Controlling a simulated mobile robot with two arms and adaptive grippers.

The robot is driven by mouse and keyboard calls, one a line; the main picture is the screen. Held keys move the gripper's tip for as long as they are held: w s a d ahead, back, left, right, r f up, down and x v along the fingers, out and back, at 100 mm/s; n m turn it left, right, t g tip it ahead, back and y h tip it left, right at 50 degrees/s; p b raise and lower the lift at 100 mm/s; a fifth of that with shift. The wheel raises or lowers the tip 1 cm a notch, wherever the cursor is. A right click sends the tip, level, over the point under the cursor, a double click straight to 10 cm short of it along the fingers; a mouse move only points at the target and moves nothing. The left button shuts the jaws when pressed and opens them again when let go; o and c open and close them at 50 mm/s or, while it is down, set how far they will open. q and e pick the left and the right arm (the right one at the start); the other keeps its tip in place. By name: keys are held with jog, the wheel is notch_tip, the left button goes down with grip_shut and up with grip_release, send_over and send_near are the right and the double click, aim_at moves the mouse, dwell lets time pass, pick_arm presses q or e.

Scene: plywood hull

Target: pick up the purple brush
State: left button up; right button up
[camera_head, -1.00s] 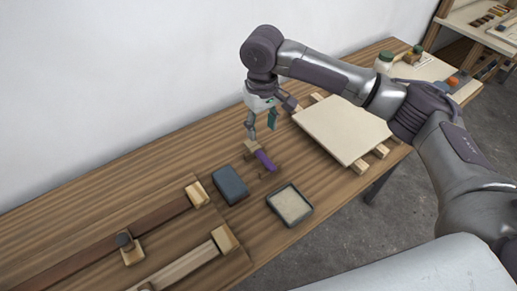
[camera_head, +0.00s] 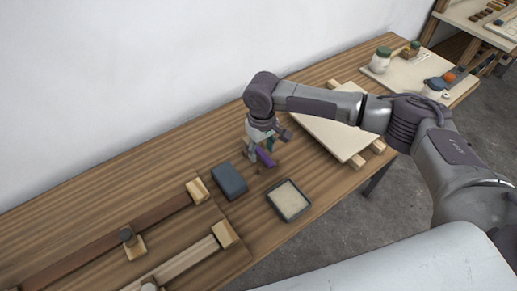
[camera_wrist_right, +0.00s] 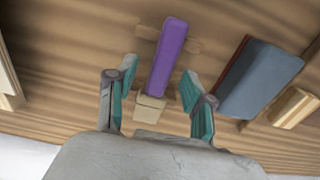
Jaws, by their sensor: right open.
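The purple brush (camera_head: 266,158) lies on the wooden bench below my right gripper (camera_head: 260,153), which hides part of it in the head view. In the right wrist view the brush's purple handle (camera_wrist_right: 167,58) points away, and its pale tan head (camera_wrist_right: 150,107) is nearer the gripper. My right gripper (camera_wrist_right: 158,108) is open, with one teal-padded finger on each side of the brush. There is a gap between each finger and the brush. My left gripper is not in view.
A dark blue-grey block (camera_head: 229,180) lies close by, left of the brush; it also shows in the wrist view (camera_wrist_right: 262,80). A shallow dark-rimmed tray (camera_head: 307,212) sits at the front edge. Wooden clamps (camera_head: 197,190) lie left. A pale board (camera_head: 327,132) on strips lies right.

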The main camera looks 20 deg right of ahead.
grip_shut()
